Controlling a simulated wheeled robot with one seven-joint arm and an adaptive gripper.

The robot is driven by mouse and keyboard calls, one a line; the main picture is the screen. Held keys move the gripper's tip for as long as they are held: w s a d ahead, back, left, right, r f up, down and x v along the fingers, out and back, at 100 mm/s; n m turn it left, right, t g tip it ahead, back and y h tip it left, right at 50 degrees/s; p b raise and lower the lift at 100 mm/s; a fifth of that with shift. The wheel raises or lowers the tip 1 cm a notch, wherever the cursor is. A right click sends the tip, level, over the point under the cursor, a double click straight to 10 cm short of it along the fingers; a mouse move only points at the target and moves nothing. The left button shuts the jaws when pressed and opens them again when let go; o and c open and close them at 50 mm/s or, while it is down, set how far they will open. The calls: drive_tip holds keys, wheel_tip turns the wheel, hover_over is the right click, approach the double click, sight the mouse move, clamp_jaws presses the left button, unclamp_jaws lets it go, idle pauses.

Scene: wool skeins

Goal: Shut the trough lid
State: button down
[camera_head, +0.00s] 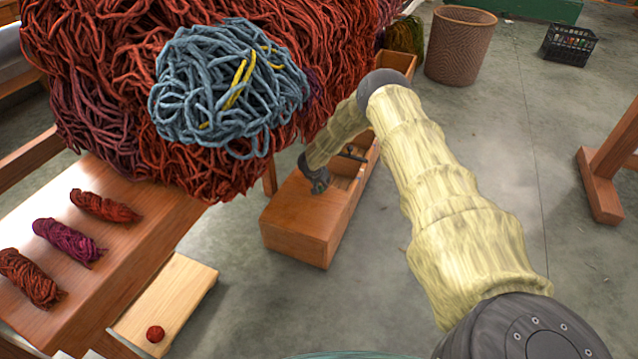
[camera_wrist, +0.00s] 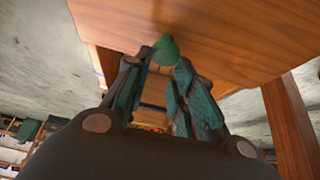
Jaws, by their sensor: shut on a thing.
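The wooden trough (camera_head: 300,240) stands on the floor at the middle of the head view, below the hanging wool. Its near part has a flat wooden top, and an opening shows farther back. In the wrist view a wooden panel, apparently the lid (camera_wrist: 225,35), fills the upper part. A green knob (camera_wrist: 165,50) sits on its edge. My gripper (camera_wrist: 160,68) has its teal fingers closed on the knob. How far the lid covers the trough is hard to tell.
A big heap of red wool (camera_head: 120,110) with a blue skein (camera_head: 225,90) hangs over the left of the trough. A wooden bench (camera_head: 130,240) holds several skeins. A wicker basket (camera_head: 460,45) and a black crate (camera_head: 568,45) stand behind.

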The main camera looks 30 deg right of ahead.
drive_tip(key=shift+w+d+f+b, duration=0.15)
drive_tip(key=shift+d+f+b, duration=0.4)
drive_tip(key=shift+f, duration=0.2)
drive_tip(key=shift+s+a+f, duration=0.2)
drive_tip(key=shift+a+f, duration=0.1)
drive_tip(key=shift+f, duration=0.1)
drive_tip(key=c, duration=1.7)
unclamp_jaws()
drive_tip(key=shift+a, duration=0.1)
drive_tip(key=o, duration=0.5)
drive_tip(key=shift+w+a+f, duration=0.1)
drive_tip(key=shift+a+f, duration=0.05)
drive_tip(key=shift+f, duration=0.05)
drive_tip(key=shift+o, duration=0.2)
drive_tip(key=shift+d+r, duration=0.1)
drive_tip(key=shift+d, duration=0.1)
drive_tip(key=shift+d+r, duration=0.1)
drive_tip(key=shift+w+r, duration=0.1)
drive_tip(key=shift+r, duration=0.05)
drive_tip(key=shift+r, duration=0.3)
drive_tip(key=v, duration=1.1)
drive_tip(key=shift+s+a, duration=0.2)
drive_tip(key=shift+s, duration=0.05)
